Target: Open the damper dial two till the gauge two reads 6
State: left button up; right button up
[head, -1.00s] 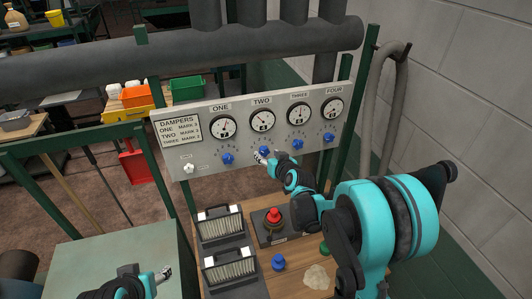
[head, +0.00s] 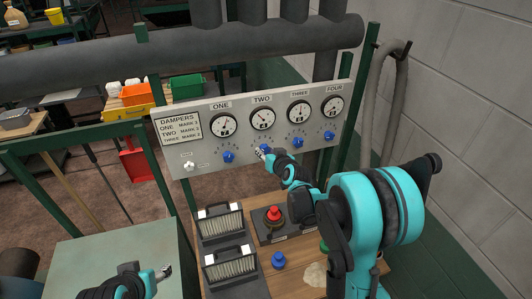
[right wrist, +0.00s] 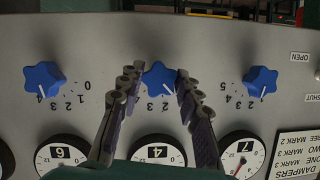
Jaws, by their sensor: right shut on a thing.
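The damper dial two (head: 265,148) is a blue star-shaped knob under gauge two (head: 262,118) on the grey panel. My right gripper (head: 261,153) is at this knob. In the right wrist view, which shows the panel upside down, my right gripper's fingers (right wrist: 157,83) are on either side of dial two (right wrist: 158,75) and shut on it. Gauge two (right wrist: 155,147) shows below it there, partly cut off, and its dark window seems to show a 4. My left gripper (head: 164,272) is low at the left, away from the panel; its opening is unclear.
Other blue dials, one (head: 228,157), three (head: 297,143) and four (head: 329,135), flank dial two. A white lever (head: 188,166) is at the panel's left. Below are black filter boxes (head: 220,224), a red button (head: 274,213) and a blue knob (head: 278,260) on a wooden bench.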

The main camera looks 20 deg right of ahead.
jog(key=m+b, duration=0.1)
jog(key=m+y+b, duration=0.1)
jog(key=shift+d+f+y+b, duration=0.1)
jog(key=shift+f+y+b, duration=0.1)
jog(key=shift+y+b, duration=0.15)
jog(key=shift+r+m+y+b, duration=0.1)
jog(key=shift+m+y+b, duration=0.35)
jog(key=shift+m+b, duration=0.55)
jog(key=o, duration=1.2)
jog(key=shift+c, duration=0.2)
jog(key=v, duration=1.2)
